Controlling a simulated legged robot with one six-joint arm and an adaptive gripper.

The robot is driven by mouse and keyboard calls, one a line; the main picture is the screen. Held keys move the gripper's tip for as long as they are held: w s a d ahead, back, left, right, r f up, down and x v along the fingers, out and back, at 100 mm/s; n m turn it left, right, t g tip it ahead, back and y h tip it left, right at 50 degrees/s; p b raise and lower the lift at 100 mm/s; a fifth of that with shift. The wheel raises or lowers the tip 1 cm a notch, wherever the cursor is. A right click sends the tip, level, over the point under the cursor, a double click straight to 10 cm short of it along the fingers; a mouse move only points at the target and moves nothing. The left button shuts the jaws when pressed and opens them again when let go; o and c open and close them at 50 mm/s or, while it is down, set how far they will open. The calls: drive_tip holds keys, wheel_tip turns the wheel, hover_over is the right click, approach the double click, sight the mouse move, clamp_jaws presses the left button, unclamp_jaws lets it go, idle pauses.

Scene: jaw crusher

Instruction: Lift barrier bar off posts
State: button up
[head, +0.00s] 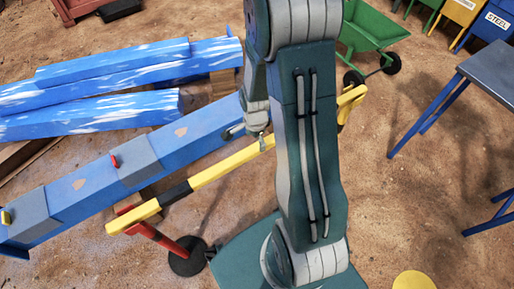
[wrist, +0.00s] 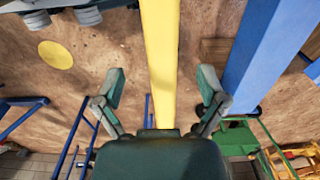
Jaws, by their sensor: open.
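The barrier bar (head: 222,169) is yellow with a black band and lies level across the middle of the head view; my arm hides part of it. Near its left end it rests at a red post (head: 170,240) on a round black base. The support at its far right end is mostly hidden behind my arm. My gripper (wrist: 162,76) is open in the wrist view, with one finger on each side of the yellow bar (wrist: 161,45) and gaps between. In the head view the gripper end (head: 262,143) is at the bar's middle, partly hidden.
A long blue beam with grey sleeves (head: 137,160) runs close behind the bar. Blue beams (head: 110,65) are stacked at left. A green wheelbarrow (head: 372,28) stands behind, and a blue-legged bench (head: 490,75) at right. Sandy ground is free between arm and bench.

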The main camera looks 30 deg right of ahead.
sight(257, 146)
drive_tip(key=shift+w+d+f, duration=0.1)
drive_tip(key=shift+d+f, duration=0.1)
drive_tip(key=shift+f, duration=1.1)
drive_tip(key=shift+w+d+f, duration=0.1)
drive_tip(key=shift+d+f, duration=0.1)
drive_tip(key=shift+f, duration=1.1)
clamp_jaws()
